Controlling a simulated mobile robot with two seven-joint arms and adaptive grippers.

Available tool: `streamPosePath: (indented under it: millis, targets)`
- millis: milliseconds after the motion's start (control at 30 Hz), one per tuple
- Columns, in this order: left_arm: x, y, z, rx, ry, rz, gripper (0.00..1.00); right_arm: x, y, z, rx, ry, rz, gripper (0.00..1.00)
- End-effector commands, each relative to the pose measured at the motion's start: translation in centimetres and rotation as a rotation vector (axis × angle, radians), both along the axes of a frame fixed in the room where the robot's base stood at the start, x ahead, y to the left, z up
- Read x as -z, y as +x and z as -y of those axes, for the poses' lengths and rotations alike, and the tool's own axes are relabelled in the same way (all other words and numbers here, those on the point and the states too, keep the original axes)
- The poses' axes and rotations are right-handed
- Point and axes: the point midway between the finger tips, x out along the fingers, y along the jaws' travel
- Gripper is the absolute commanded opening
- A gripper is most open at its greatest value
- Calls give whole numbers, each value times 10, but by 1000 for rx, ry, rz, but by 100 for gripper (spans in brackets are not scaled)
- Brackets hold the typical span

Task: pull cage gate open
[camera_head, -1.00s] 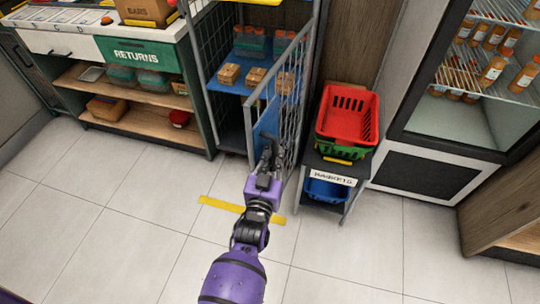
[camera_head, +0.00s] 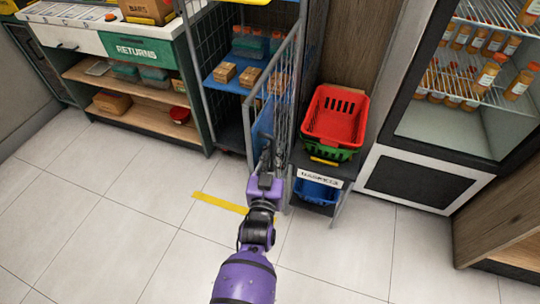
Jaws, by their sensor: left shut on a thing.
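The cage (camera_head: 205,92) is a tall grey mesh-sided frame with blue shelves, at upper middle. Its grey barred gate (camera_head: 286,87) stands swung out from the cage's right side, angled toward me, and the front of the cage is partly exposed. My left gripper (camera_head: 266,158), on a purple and black arm, is shut on the gate at its lower near part. The exact contact is small and partly hidden by the gripper body. My right gripper is not in view.
Right of the gate, a low stand (camera_head: 324,170) holds a red basket (camera_head: 335,116) on a green one, with a blue basket below. A glass-door fridge (camera_head: 420,182) stands farther right. The returns counter (camera_head: 110,70) is at left. Tiled floor in front is clear, with a yellow strip (camera_head: 219,203).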

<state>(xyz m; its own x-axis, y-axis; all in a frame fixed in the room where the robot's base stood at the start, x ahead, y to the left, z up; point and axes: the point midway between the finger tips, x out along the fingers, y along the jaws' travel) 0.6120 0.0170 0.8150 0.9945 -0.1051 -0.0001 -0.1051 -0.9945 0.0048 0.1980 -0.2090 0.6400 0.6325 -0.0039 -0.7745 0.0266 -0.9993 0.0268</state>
Motion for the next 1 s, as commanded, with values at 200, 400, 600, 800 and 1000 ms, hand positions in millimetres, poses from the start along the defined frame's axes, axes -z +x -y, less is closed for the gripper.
streamPosePath:
  millis: [200, 400, 600, 800, 1000]
  targets:
    - [5, 0, 1, 0, 6, -8, 0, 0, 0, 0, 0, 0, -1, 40]
    - [5, 0, 2, -1, 7, -8, 0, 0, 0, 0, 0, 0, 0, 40]
    - [4, 0, 2, -1, 6, -8, 0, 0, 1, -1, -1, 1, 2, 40]
    - [3, 1, 2, -1, 5, -6, 20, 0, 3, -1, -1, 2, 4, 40]
    - [1, 1, 2, 0, 2, -3, 20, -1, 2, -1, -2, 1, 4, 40]
